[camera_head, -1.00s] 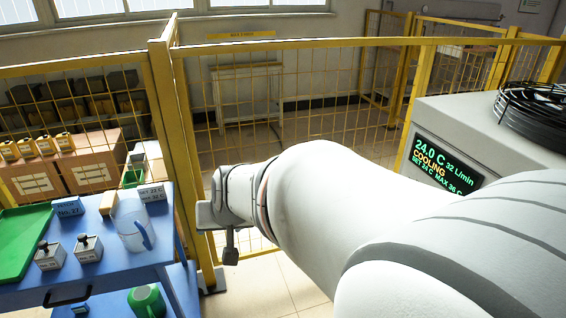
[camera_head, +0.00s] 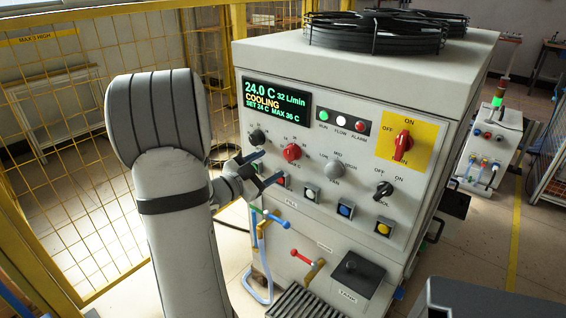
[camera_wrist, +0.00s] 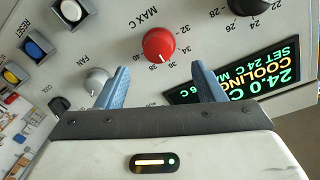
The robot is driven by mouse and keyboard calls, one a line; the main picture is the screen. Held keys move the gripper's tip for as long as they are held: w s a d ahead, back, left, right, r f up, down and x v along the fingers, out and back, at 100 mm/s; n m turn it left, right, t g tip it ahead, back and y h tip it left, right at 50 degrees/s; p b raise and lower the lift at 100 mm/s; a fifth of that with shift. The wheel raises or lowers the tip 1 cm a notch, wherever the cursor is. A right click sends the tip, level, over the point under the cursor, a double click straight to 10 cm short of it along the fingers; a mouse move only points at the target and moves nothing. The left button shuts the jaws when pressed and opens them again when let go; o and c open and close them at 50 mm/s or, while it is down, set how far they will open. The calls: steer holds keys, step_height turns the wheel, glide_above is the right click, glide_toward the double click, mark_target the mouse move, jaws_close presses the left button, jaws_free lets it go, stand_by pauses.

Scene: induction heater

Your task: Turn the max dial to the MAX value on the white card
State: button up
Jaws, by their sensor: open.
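The max dial is a red knob (camera_head: 292,152) on the front panel of the grey-white machine, in the upper row. In the wrist view the red knob (camera_wrist: 159,44) lies just beyond and between my fingertips, beside the "MAX C" label, its white mark towards 36. My gripper (camera_head: 267,168) is open and empty, just in front of the panel at the dial's lower left; its blue fingers show in the wrist view (camera_wrist: 162,74) apart from the knob. The display (camera_head: 275,102) reads 24.0 C, COOLING, SET 24 C, MAX 36 C. The white card is not in view now.
A black dial (camera_head: 257,136) sits left of the red one, a fan knob (camera_head: 334,169) right of it. Push buttons and a red switch (camera_head: 403,143) share the panel. Coloured valve handles (camera_head: 270,216) stick out below. Yellow mesh fencing (camera_head: 60,150) stands left.

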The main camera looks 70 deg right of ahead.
mark_target(288, 156)
steer(key=x, duration=0.8)
steer(key=shift+s+a, duration=0.1)
steer(key=shift+f, duration=0.1)
steer(key=c, duration=0.9)
